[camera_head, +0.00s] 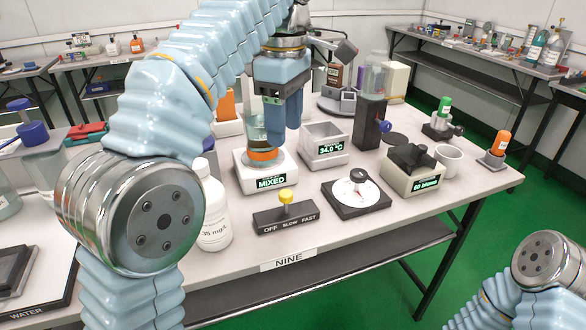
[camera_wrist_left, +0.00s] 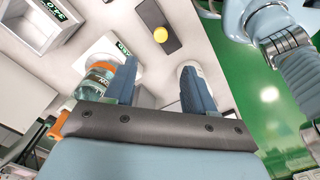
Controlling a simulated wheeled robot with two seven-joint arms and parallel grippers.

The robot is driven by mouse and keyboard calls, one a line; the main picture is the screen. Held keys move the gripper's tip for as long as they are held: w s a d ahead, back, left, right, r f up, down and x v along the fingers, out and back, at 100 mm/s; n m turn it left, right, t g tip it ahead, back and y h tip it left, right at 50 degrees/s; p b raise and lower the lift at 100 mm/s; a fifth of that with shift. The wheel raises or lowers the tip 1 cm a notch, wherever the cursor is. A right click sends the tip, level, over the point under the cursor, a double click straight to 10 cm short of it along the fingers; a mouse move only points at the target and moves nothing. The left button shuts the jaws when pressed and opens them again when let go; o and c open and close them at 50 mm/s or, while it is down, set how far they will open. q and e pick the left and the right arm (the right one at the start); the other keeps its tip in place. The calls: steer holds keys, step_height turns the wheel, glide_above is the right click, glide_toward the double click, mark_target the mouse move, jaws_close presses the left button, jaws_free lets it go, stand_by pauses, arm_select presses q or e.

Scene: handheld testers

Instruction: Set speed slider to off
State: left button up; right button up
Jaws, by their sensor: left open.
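The speed slider is a dark block (camera_head: 270,221) at the table's front edge, lettered OFF, SLOW and FAST. Its yellow knob (camera_head: 287,197) stands upright near the middle, at about SLOW. In the left wrist view the yellow knob (camera_wrist_left: 160,34) and dark block (camera_wrist_left: 154,14) lie beyond the fingertips. My left gripper (camera_head: 284,128) points down above and behind the slider, in front of the beaker on the stirrer. It is open and empty, apart from the knob; its two blue fingers show in the wrist view (camera_wrist_left: 160,78). My right gripper is out of view.
The white stirrer (camera_head: 250,183) reading MIXED stands behind the slider. A white bottle (camera_head: 214,222) is close to its left, and a dial device (camera_head: 345,203) to its right. The NINE label (camera_head: 288,259) marks the table front. My left arm hides part of the left side.

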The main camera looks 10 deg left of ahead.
mark_target(286, 193)
arm_select(q)
step_height(286, 193, down, 14)
steer(key=b, duration=0.4)
steer(key=shift+r, duration=0.25)
jaws_close()
steer(key=shift+s, duration=0.1)
